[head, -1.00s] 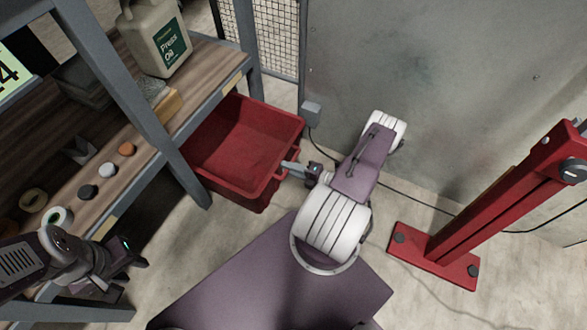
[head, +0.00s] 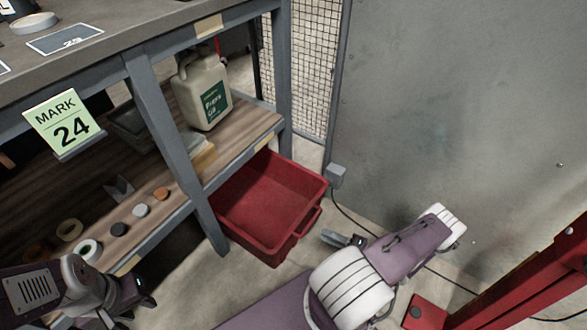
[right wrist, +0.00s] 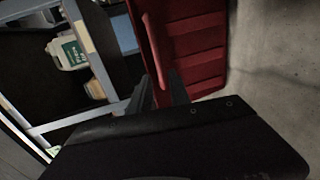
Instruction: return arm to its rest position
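My right arm reaches in from the bottom right of the head view. Its gripper (head: 338,238) is beside the front right side of the red bin (head: 265,205), a small gap from the rim. In the right wrist view two dark fingers (right wrist: 163,92) stand a little apart with nothing held; the red bin (right wrist: 195,50) is just beyond them. My left gripper (head: 135,298) is at the lower left of the head view, in front of the lower shelf. I see nothing in it, but its finger gap is unclear.
A grey shelf rack (head: 145,90) fills the left, with a jug (head: 203,92), a "MARK 24" sign (head: 64,122) and several small round items. A grey wall panel (head: 460,100) is behind. A red stand (head: 515,285) is at the lower right, close to my right arm.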

